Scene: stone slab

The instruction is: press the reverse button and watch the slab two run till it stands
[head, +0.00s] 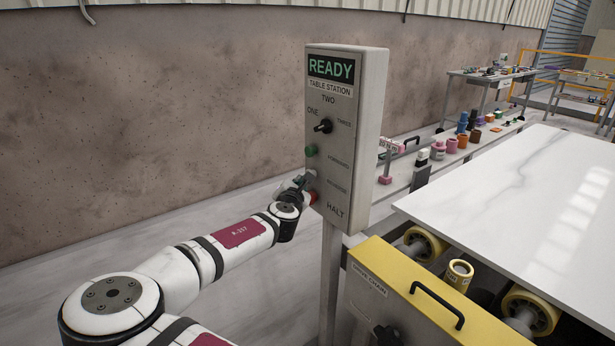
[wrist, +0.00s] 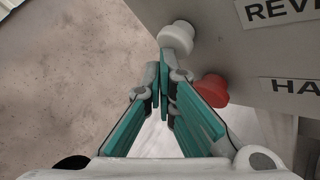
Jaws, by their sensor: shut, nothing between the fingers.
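The control panel (head: 345,130) stands on a post, its display (head: 331,68) reading READY. Its black selector knob (head: 323,126) sits among the labels ONE, TWO and THREE; its exact pointing is hard to read. The white reverse button (wrist: 176,38) is beside its partly cut label in the wrist view. My gripper (wrist: 164,72) is shut and empty, its tips right at the lower left of the white button; I cannot tell whether they touch it. In the head view, my gripper (head: 301,182) partly hides that button. The white slab (head: 530,200) lies flat over yellow-ended rollers.
The red HALT button (wrist: 210,88) is close below the white one, right of my fingers. A green button (head: 311,150) is above. A yellow guard (head: 400,285) with a black handle stands right of the post.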

